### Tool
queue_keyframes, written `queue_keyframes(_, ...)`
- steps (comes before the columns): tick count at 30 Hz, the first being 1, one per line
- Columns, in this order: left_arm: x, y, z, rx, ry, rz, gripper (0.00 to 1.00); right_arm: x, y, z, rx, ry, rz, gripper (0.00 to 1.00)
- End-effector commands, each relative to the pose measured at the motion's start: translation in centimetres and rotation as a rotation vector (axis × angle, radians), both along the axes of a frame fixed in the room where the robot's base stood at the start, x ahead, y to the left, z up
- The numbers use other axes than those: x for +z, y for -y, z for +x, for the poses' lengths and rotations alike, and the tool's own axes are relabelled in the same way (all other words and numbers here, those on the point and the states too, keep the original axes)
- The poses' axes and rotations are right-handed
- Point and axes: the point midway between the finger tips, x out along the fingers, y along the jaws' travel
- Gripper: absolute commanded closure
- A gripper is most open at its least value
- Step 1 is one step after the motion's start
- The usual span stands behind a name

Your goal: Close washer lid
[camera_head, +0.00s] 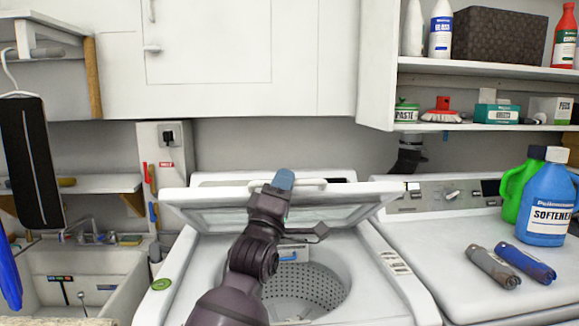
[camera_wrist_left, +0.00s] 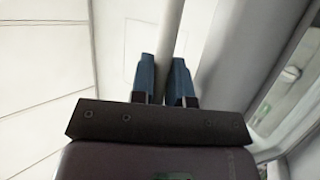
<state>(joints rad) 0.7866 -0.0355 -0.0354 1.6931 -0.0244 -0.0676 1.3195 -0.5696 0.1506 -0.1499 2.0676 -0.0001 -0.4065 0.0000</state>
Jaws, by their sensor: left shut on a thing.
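The white washer (camera_head: 160,295) stands in the middle of the head view, with its drum (camera_head: 305,285) showing. Its lid (camera_head: 345,203) is raised part way, tilted above the opening. My left gripper (camera_head: 284,180) is at the lid's upper edge, at a white bar-like handle (camera_head: 312,184). In the left wrist view, the blue fingertips of my left gripper (camera_wrist_left: 162,78) are shut on this white bar (camera_wrist_left: 170,38), one finger on each side. My left arm hides part of the lid and the drum. My right gripper is not in view.
A white machine (camera_head: 440,235) stands at right, bearing a blue softener bottle (camera_head: 548,205), a green jug (camera_head: 520,180) and two cylinders (camera_head: 510,265). A sink (camera_head: 85,275) is at left. Stocked shelves (camera_head: 470,70) hang above at right.

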Motion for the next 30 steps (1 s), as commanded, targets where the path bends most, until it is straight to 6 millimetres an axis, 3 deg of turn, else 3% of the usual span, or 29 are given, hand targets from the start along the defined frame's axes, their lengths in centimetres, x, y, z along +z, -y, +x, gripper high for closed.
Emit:
queue_keyframes(1, -2.4, 0.0, -0.4, -0.001, 0.017, 0.007, 1.00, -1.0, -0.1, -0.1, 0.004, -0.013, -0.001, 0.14)
queue_keyframes(11, -12.4, 0.5, -5.2, -0.002, 0.236, 0.054, 1.00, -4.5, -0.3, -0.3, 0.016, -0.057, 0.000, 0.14)
queue_keyframes(15, -16.0, 0.8, -6.7, -0.003, 0.243, 0.052, 1.00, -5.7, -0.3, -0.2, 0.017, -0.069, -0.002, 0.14)
queue_keyframes(24, -21.6, 1.2, -8.3, -0.003, 0.248, 0.053, 1.00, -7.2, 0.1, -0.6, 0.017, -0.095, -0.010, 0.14)
queue_keyframes(30, -23.1, 1.2, -8.6, -0.001, 0.254, 0.053, 1.00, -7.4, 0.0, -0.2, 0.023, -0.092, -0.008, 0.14)
